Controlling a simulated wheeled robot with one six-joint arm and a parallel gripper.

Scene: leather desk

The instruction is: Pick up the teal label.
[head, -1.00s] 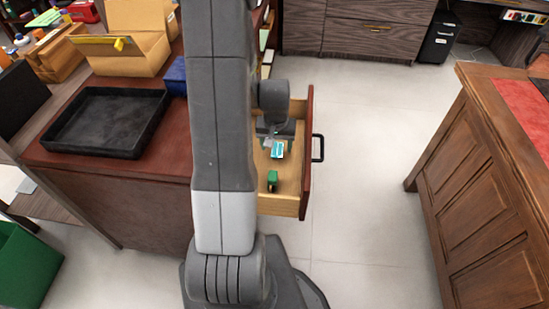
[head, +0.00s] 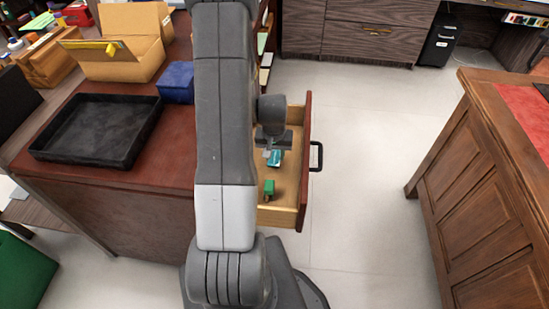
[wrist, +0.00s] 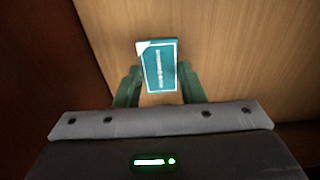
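The teal label (wrist: 160,68) is a small flat rectangle with white print and a white corner, lying in the open drawer; it also shows in the head view (head: 275,158). My gripper (wrist: 160,66) is open, with one finger on each side of the label and a small gap at both sides. In the head view my gripper (head: 269,150) points down into the drawer right at the label, partly covering it. Whether the fingertips are level with the label is hard to tell.
The wooden drawer (head: 281,216) is pulled out, its front panel and black handle (head: 317,157) on the right. A black tray (head: 95,128) and a blue box (head: 176,82) stand on the desk. Floor to the right is clear.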

